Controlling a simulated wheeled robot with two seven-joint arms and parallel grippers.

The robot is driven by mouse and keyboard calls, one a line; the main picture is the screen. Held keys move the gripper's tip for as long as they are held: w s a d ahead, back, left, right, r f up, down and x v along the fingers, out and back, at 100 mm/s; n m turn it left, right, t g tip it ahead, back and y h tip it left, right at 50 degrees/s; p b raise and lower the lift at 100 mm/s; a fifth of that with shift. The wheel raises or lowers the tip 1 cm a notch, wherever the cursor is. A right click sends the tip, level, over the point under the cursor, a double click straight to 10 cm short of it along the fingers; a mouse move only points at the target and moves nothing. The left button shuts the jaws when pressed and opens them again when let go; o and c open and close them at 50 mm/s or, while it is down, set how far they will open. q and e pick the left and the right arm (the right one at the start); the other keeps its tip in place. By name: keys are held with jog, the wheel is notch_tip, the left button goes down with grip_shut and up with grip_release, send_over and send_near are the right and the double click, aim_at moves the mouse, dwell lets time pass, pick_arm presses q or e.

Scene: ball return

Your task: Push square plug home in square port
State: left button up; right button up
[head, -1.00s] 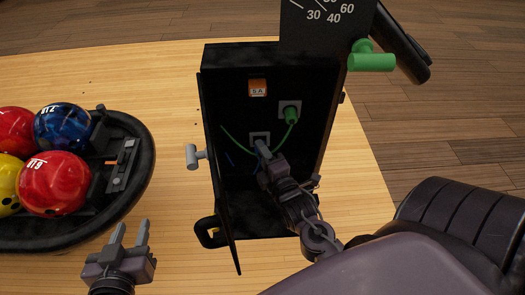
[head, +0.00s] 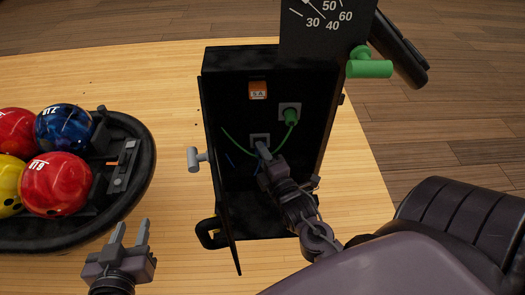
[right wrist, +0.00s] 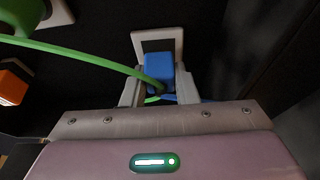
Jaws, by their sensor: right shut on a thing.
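The square plug (right wrist: 158,74) is blue and sits between the fingers of my right gripper (right wrist: 156,92) in the right wrist view. My right gripper is shut on it; in the head view the gripper (head: 263,155) reaches into the black box and mostly hides the plug. The square port (right wrist: 151,41) has a pale square frame with a dark opening, directly ahead of the plug. The plug's front overlaps the port's lower part; how deep it sits, I cannot tell. In the head view the port (head: 260,138) is on the back wall. My left gripper (head: 131,232) is open and empty above the table.
A green plug (head: 291,117) sits in another port, its green cable (head: 240,147) looping beside my right gripper. An orange label block (head: 257,89) is above. The box's open door (head: 221,180) stands left. A black ball tray (head: 143,180) holds several balls.

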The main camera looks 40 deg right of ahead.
jog(key=shift+w+d, duration=0.3)
jog(key=shift+w, duration=0.2)
dwell(0.6)
jog(key=o, duration=1)
jog(key=shift+s+a+p, duration=0.2)
jog(key=shift+s+p, duration=0.1)
jog(key=shift+s, duration=0.95)
jog(key=shift+s+a+p, duration=0.2)
jog(key=shift+s+p, duration=0.05)
jog(key=shift+s, duration=1.05)
jog(key=shift+s+a+p, duration=0.2)
jog(key=shift+s+p, duration=0.1)
jog(key=shift+s, duration=0.95)
